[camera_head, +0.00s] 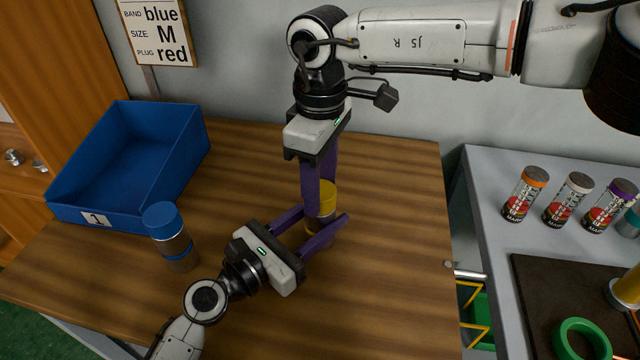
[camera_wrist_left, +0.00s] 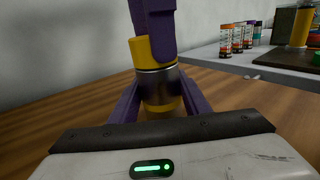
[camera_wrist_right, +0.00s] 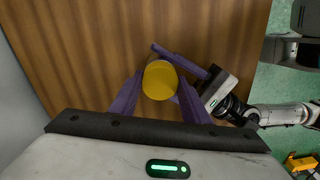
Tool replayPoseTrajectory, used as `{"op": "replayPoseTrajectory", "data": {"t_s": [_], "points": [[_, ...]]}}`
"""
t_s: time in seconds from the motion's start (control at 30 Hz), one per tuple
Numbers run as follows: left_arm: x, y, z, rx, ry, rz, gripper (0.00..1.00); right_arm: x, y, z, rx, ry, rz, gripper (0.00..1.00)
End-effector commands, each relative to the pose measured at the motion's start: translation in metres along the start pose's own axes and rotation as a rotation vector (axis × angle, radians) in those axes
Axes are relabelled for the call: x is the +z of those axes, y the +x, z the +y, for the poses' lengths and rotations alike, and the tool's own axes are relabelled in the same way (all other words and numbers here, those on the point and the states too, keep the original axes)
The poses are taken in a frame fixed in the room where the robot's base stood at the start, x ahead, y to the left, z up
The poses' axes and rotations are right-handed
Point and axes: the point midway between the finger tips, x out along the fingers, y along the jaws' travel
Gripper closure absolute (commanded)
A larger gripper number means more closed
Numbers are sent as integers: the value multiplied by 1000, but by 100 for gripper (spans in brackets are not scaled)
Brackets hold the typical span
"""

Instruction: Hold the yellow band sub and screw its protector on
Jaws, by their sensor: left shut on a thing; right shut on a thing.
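The yellow band sub, a grey metal cylinder (camera_wrist_left: 158,86) with a yellow band, stands upright on the wooden table. My left gripper (camera_head: 322,224) reaches in from the side, its purple fingers shut around the sub low down. The yellow protector (camera_head: 328,194) is at the sub's top; in the left wrist view (camera_wrist_left: 143,52) it looks slightly tilted, and whether it is threaded on cannot be told. My right gripper (camera_head: 318,196) points down from above, shut on the protector, whose round top shows in the right wrist view (camera_wrist_right: 159,80). One finger partly hides the protector.
A blue-capped sub (camera_head: 175,246) stands left of my left gripper. A blue bin (camera_head: 80,212) is at the table's back left. A sign (camera_head: 160,32) reads blue, M, red. A grey side table (camera_head: 484,190) at right carries several jars, a dark mat (camera_head: 535,290) and a green ring (camera_head: 560,345).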

Motion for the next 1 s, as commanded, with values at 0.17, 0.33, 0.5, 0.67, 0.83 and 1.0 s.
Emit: {"op": "replayPoseTrajectory", "data": {"t_s": [0.17,0.33,0.5,0.67,0.83,1.0], "points": [[0,0,2,3,0,1,100,0,-1,0,0,1,-1,79],[0,0,2,3,0,1,100,0,-1,0,0,0,-1,39],[0,0,1,3,0,1,100,0,0,0,0,-1,-1,39],[0,0,1,3,0,1,100,0,-2,0,1,-1,0,39],[0,0,1,2,0,1,100,0,-18,1,2,-1,1,39],[0,0,1,2,0,1,100,0,-40,1,1,-1,1,39]]}}
